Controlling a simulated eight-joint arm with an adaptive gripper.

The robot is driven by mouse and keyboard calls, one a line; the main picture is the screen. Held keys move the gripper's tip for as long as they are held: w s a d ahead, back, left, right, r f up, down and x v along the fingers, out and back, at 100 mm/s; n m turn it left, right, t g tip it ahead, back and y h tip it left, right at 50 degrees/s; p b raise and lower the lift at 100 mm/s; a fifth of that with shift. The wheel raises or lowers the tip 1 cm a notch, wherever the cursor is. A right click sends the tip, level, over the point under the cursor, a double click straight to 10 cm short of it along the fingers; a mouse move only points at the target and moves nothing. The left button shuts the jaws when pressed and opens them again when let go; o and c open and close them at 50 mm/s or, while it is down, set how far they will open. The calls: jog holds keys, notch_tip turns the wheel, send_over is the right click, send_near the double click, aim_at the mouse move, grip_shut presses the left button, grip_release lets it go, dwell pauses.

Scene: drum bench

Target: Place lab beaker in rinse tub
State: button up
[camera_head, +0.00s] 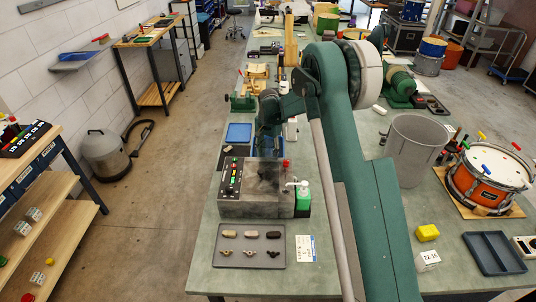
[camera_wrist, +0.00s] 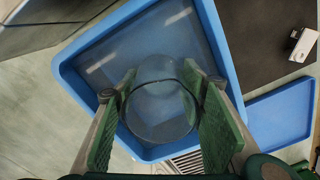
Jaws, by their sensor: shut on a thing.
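The lab beaker (camera_wrist: 160,112), clear and see-through, is between the two green finger pads of my gripper (camera_wrist: 157,84) in the wrist view. My gripper is shut on it. Behind the beaker in that view is the blue rinse tub (camera_wrist: 226,60), with raised walls and a bluish floor. The beaker overlaps the tub's near part; I cannot tell its height above the floor. In the head view my gripper's wrist (camera_head: 268,112) is behind the grey control box; the fingertips and beaker are hidden there.
A shallow blue tray (camera_wrist: 280,115) lies right of the tub in the wrist view. In the head view, a grey control box (camera_head: 264,190) and a green-and-white bottle (camera_head: 302,199) stand near my wrist. A grey tray (camera_head: 250,247) with small parts lies nearer.

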jog(key=shift+f, duration=0.1)
jog(key=o, duration=0.6)
notch_tip(320, 180, up, 12)
jog(key=shift+r, duration=0.1)
dwell(0.8)
jog(key=shift+s+d+r+p, duration=0.1)
jog(key=shift+r+p, duration=0.05)
jog(key=shift+p, duration=0.15)
dwell(0.5)
